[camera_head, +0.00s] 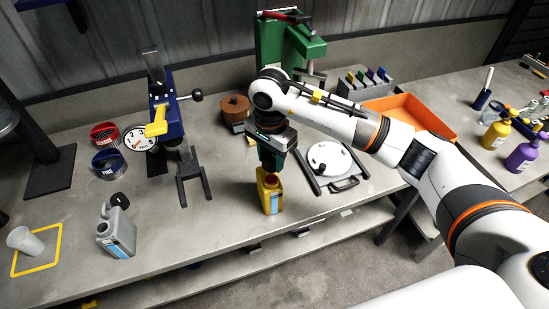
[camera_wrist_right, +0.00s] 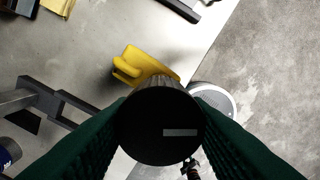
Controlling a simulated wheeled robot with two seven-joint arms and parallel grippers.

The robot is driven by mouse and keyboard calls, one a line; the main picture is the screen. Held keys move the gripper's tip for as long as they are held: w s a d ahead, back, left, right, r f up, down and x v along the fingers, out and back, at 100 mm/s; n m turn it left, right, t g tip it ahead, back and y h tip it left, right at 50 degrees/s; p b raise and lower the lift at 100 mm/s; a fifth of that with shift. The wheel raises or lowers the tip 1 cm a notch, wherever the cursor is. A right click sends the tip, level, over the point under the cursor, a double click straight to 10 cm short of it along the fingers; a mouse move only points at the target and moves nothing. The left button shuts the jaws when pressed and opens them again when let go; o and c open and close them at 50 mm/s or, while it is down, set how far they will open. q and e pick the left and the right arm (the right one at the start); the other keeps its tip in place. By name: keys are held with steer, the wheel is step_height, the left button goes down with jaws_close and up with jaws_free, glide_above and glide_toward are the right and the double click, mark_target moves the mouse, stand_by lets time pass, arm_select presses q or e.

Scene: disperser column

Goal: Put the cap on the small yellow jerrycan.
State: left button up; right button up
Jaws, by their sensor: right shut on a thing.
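The small yellow jerrycan (camera_head: 269,196) stands upright on the bench near its front edge, with a blue label on its side. It also shows in the wrist view (camera_wrist_right: 146,62), partly hidden behind the cap. My right gripper (camera_head: 272,166) points down right above the jerrycan's top. It is shut on a round black cap (camera_wrist_right: 160,130) with a ribbed side, seen between the green fingers in the wrist view. The cap overlaps the jerrycan there; I cannot tell whether they touch. My left gripper is not in view.
A grey jerrycan (camera_head: 117,232) with a black cap stands at the left, near a cup (camera_head: 25,242). A blue stand (camera_head: 168,115) is behind. A green machine (camera_head: 283,45) stands behind.

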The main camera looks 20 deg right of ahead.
mark_target(271, 176)
steer(key=shift+f+b, duration=0.7)
steer(key=shift+f, duration=1.15)
steer(key=shift+f+b, duration=0.35)
steer(key=shift+f, duration=0.05)
steer(key=shift+f+b, duration=0.45)
steer(key=shift+b, duration=0.05)
steer(key=shift+b, duration=0.75)
steer(key=shift+f+b, duration=0.95)
steer(key=shift+b, duration=0.7)
stand_by(1.9)
steer(key=o, duration=1)
steer(key=shift+o, duration=0.6)
steer(key=o, duration=0.4)
